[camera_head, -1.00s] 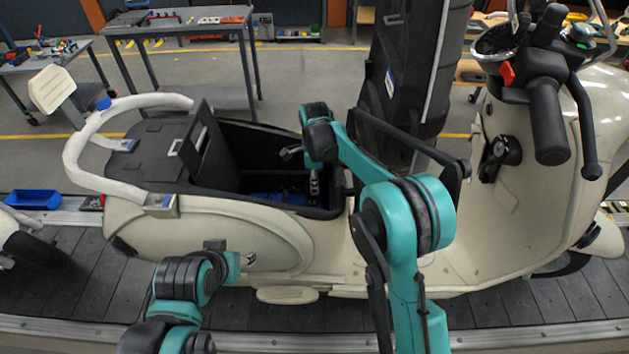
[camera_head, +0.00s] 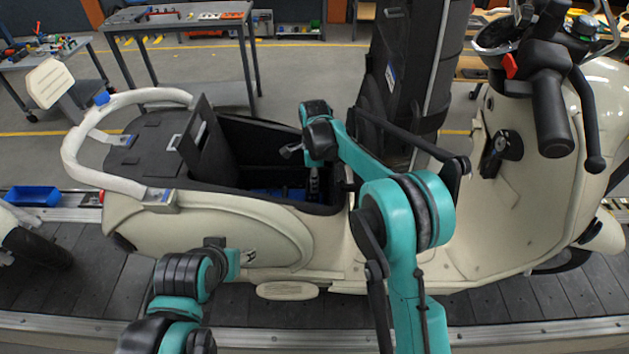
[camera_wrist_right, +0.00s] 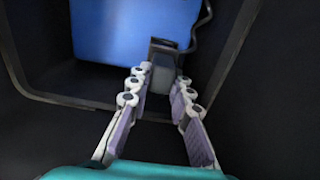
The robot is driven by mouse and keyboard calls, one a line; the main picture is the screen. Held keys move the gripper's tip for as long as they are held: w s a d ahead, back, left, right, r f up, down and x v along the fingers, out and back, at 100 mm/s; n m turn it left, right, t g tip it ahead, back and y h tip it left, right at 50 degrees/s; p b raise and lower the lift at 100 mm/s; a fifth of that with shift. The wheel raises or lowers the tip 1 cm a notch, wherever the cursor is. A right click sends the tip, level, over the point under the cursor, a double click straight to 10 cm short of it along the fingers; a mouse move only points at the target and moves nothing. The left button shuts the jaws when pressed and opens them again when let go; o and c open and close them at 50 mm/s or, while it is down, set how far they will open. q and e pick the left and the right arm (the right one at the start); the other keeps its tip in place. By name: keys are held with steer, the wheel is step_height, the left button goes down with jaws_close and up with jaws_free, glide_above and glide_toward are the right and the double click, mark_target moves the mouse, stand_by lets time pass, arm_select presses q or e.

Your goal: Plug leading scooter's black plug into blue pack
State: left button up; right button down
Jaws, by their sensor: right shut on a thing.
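The cream scooter (camera_head: 205,222) stands side-on in front of me, its seat compartment (camera_head: 250,140) open. The blue pack (camera_head: 268,194) lies at the bottom of it and fills the top of the right wrist view (camera_wrist_right: 115,28). My right gripper (camera_wrist_right: 162,82) reaches down into the compartment and is shut on the black plug (camera_wrist_right: 162,68), at the near edge of the pack. A black cable (camera_wrist_right: 207,14) curves up beside the plug. Whether the plug is seated cannot be told. My left gripper (camera_head: 228,262) is low by the scooter's side; its fingers do not show clearly.
Compartment walls (camera_wrist_right: 40,90) are close around my right gripper. Part of another scooter (camera_head: 35,245) is at the left on the slat conveyor (camera_head: 85,285). A blue bin (camera_head: 33,196) is at the far edge.

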steer(key=shift+f+b, duration=0.55)
steer(key=shift+f, duration=0.35)
steer(key=c, duration=1.3)
jaws_free()
step_height(320, 180, up, 12)
steer(key=shift+f, duration=0.1)
